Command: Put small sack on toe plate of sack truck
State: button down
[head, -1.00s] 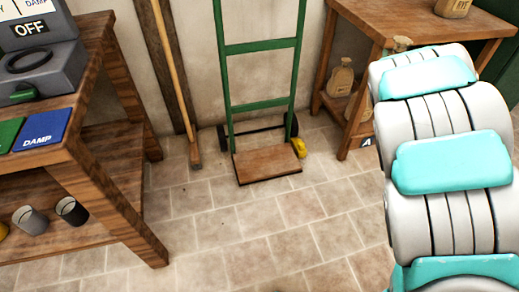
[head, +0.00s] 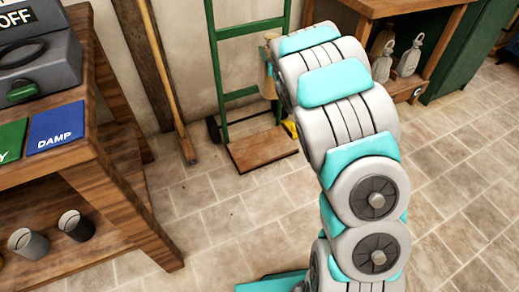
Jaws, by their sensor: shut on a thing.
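The sack truck (head: 248,29) has a green frame and stands upright against the wall. Its brown wooden toe plate (head: 262,149) lies flat on the floor, with no sack on it. My gripper (head: 272,45) is mostly hidden behind my arm, in front of the truck's right rail. It is shut on a small tan sack (head: 265,58), of which only the left edge shows. The sack is above the toe plate, apart from it.
Two sacks, a brownish one (head: 383,57) and a greyish one (head: 410,57), stand on the low shelf at the right. A wooden bench (head: 112,196) fills the left side. A broom (head: 165,72) leans on the wall. The floor before the toe plate is clear.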

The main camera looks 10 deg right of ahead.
jog(key=s+d+f+n+y+b, duration=0.1)
jog(key=d+f+b, duration=0.25)
jog(key=f, duration=0.85)
jog(key=s+d+f+n+y+b, duration=0.1)
jog(key=d+f+y+b, duration=0.2)
jog(key=f, duration=0.9)
jog(key=s+d+f+b, duration=0.1)
jog(key=d+f+b, duration=0.3)
jog(key=f, duration=0.8)
jog(key=w+a+f+b, duration=0.1)
jog(key=w+a+f, duration=0.4)
jog(key=w+a, duration=0.5)
jog(key=shift+w+a+f+g+b, duration=0.2)
jog(key=shift+a+g+b, duration=0.2)
jog(key=shift+a, duration=0.6)
jog(key=shift+c, duration=0.3)
grip_release()
jog(key=shift+f, duration=0.1)
